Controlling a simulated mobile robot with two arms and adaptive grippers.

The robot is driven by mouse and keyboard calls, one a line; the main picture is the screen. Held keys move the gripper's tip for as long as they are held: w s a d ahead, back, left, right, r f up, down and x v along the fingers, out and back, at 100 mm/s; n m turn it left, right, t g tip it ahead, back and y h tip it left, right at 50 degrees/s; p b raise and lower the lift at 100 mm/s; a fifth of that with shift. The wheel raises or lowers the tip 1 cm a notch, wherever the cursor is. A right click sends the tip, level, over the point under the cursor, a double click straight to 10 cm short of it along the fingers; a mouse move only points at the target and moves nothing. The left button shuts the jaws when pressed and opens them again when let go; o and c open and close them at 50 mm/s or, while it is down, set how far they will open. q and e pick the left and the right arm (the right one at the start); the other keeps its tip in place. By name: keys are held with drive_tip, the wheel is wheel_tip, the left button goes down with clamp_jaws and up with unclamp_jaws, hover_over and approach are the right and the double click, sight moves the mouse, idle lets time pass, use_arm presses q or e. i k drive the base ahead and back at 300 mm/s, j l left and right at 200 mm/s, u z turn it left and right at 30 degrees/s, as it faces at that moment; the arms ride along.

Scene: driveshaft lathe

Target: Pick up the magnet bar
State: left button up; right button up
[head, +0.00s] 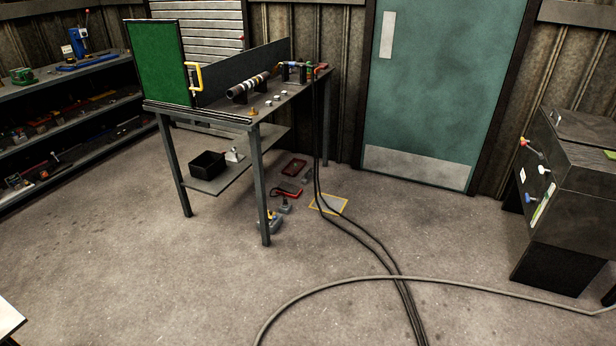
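I cannot pick out the magnet bar for certain in the head view; small items are too far off to tell. A dark workbench (215,117) stands at the back centre, with a driveshaft-like rod (248,87) lying across supports on its top. Several small pieces (268,103) lie in front of the rod. A dark cabinet (577,178) at the right has several small tools with coloured ends (532,149) on its left face. Neither of my grippers is in view.
Shelves with tools (60,85) line the left wall. A black bin (207,165) sits on the bench's lower shelf. Red and grey items (285,193) lie on the floor by the bench. Cables (350,232) and a hose (440,281) cross the floor. The floor at left centre is clear.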

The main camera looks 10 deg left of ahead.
sight(309, 175)
drive_tip(key=i+z, duration=0.25)
drive_tip(key=i, duration=2.65)
drive_tip(key=i+l+u, duration=0.2)
drive_tip(key=i, duration=0.3)
drive_tip(key=i+l+u, duration=0.2)
drive_tip(key=i, duration=0.35)
drive_tip(key=i+l+u, duration=0.25)
drive_tip(key=i, duration=0.25)
drive_tip(key=i+l+u, duration=0.2)
drive_tip(key=i+l, duration=0.15)
drive_tip(key=i, duration=0.1)
